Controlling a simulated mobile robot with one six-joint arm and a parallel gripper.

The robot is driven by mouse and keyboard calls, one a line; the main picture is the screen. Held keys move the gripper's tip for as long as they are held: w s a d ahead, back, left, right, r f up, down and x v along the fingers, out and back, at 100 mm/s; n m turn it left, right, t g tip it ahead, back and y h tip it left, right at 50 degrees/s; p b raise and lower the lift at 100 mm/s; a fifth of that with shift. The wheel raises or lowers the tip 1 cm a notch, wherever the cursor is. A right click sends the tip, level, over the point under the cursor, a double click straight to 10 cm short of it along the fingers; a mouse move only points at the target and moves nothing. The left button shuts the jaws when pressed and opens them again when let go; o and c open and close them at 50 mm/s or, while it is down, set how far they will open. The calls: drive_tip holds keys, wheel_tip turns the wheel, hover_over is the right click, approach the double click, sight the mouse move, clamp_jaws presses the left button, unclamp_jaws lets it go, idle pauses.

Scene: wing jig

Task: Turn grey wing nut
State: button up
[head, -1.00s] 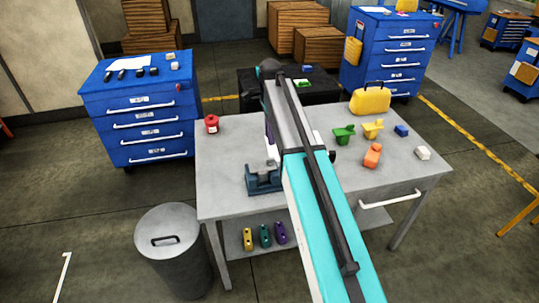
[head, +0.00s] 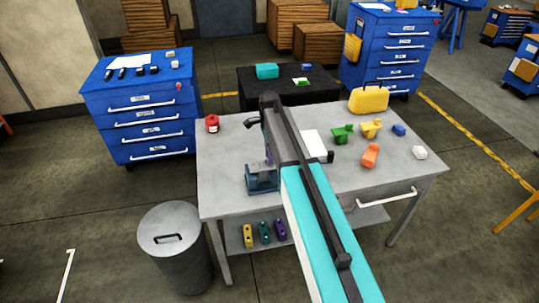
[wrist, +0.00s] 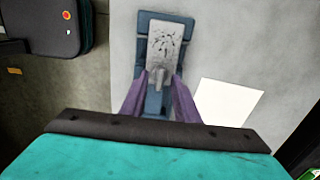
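The blue wing jig (head: 262,183) stands on the left part of the grey workbench, with a pale grey scuffed plate on it (wrist: 168,40). In the wrist view a small grey wing nut (wrist: 158,78) shows at the near end of that plate. My gripper (wrist: 160,78) has two purple fingers, spread apart with their tips on either side of the nut. Gaps seem to show between the tips and the nut. In the head view my gripper (head: 268,156) is just above the jig, partly hidden by my arm.
A white sheet (head: 314,145) lies right of my arm. Green (head: 342,134), yellow (head: 371,128) and orange (head: 370,155) parts and a yellow case (head: 369,100) are farther right. A red can (head: 212,124) stands at the bench's back left. A bin (head: 170,240) stands on the floor.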

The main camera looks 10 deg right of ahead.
drive_tip(key=shift+f, duration=0.5)
clamp_jaws()
